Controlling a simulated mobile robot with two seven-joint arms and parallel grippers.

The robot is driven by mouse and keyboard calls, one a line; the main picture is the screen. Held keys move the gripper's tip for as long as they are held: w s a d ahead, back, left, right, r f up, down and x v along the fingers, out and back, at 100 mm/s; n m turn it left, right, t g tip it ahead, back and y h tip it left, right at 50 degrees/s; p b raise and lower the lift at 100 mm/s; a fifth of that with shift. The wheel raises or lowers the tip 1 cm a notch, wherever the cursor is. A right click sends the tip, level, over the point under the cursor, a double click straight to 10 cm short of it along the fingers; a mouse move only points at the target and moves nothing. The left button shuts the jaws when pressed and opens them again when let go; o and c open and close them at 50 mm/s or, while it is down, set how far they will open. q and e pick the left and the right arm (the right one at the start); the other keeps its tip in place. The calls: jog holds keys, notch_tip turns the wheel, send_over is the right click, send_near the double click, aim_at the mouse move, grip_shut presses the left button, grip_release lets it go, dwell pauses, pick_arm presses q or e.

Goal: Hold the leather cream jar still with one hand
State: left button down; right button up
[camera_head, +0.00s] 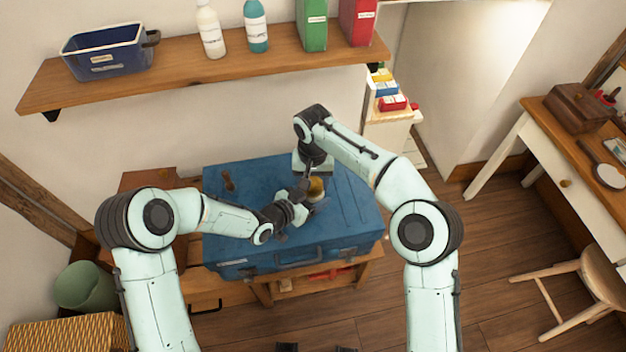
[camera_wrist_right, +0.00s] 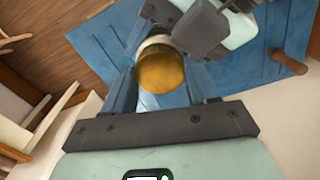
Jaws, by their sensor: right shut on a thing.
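The leather cream jar (camera_head: 317,187), with an amber-brown body, stands over the top of a blue trunk (camera_head: 350,200). In the right wrist view the jar (camera_wrist_right: 161,72) sits between the two fingers of my right gripper (camera_wrist_right: 160,62), which is shut on it. In the head view my right gripper (camera_head: 311,174) comes down from behind the jar. My left gripper (camera_head: 301,193) is close beside the jar on its left.
A small brown wooden-handled item (camera_head: 228,179) lies on the trunk's left part. A wall shelf (camera_head: 200,75) with a blue bin (camera_head: 105,55), bottles and binders hangs behind.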

jog(key=o, duration=1.2)
jog(key=shift+c, duration=0.2)
notch_tip(320, 180, up, 4)
jog(key=shift+r, duration=0.25)
